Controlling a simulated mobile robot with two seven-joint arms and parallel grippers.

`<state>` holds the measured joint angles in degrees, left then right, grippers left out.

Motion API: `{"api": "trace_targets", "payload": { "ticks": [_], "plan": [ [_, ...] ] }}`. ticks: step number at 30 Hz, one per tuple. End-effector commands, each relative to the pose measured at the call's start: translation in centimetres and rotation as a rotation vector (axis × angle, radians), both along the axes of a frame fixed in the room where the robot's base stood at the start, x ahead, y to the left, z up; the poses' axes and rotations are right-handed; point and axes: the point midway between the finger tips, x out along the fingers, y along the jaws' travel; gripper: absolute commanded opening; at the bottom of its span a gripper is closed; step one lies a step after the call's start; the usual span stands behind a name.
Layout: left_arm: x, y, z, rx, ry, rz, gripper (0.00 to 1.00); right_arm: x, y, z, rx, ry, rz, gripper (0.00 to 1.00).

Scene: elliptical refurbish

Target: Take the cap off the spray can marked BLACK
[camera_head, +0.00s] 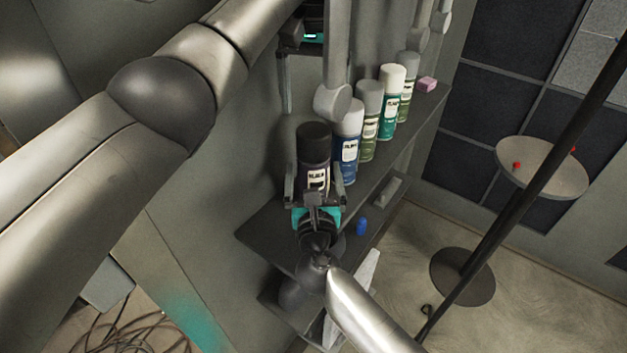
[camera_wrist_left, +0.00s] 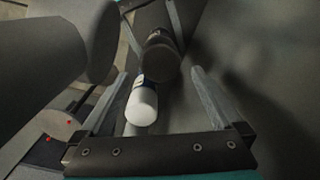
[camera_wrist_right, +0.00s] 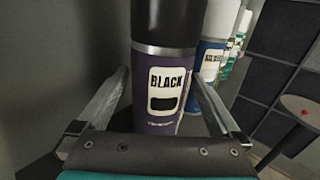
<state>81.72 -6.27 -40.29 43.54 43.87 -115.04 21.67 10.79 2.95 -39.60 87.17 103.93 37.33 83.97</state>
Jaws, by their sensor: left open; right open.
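The can marked BLACK (camera_wrist_right: 163,95) stands upright on the shelf with its black cap (camera_head: 314,136) on. It is a dark purple can, nearest in its row in the head view. My right gripper (camera_wrist_right: 159,80) is open, with its fingers on either side of the can's body at label height. It also shows low in front of the can in the head view (camera_head: 312,188). My left gripper (camera_head: 305,90) is open and empty above and behind the can, partly hidden by a grey rod. In the left wrist view the black cap (camera_wrist_left: 160,62) shows between and beyond its fingers.
A blue can with a white cap (camera_head: 349,117) stands close beside the black-capped can, with several more cans beyond. The grey rod with a rounded end (camera_head: 333,101) hangs near the left gripper. A small blue object (camera_head: 361,227) lies on the lower shelf. A round stand (camera_head: 541,172) is at right.

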Motion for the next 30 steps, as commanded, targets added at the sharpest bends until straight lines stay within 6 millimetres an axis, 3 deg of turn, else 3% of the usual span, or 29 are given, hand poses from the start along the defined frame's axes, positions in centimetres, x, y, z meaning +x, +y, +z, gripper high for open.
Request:
{"api": "trace_targets", "payload": {
  "ticks": [13, 30],
  "plan": [
    [0.00, -0.01, 0.00, 0.000, 0.000, 0.000, 1.00, 0.83, 0.04, 0.02, 0.001, 0.000, 0.000, 1.00],
    [0.00, 0.00, 0.00, 0.000, 0.000, 0.000, 1.00, 0.80, 0.03, 0.00, 0.000, 0.000, 0.000, 0.36]
  ]
}}
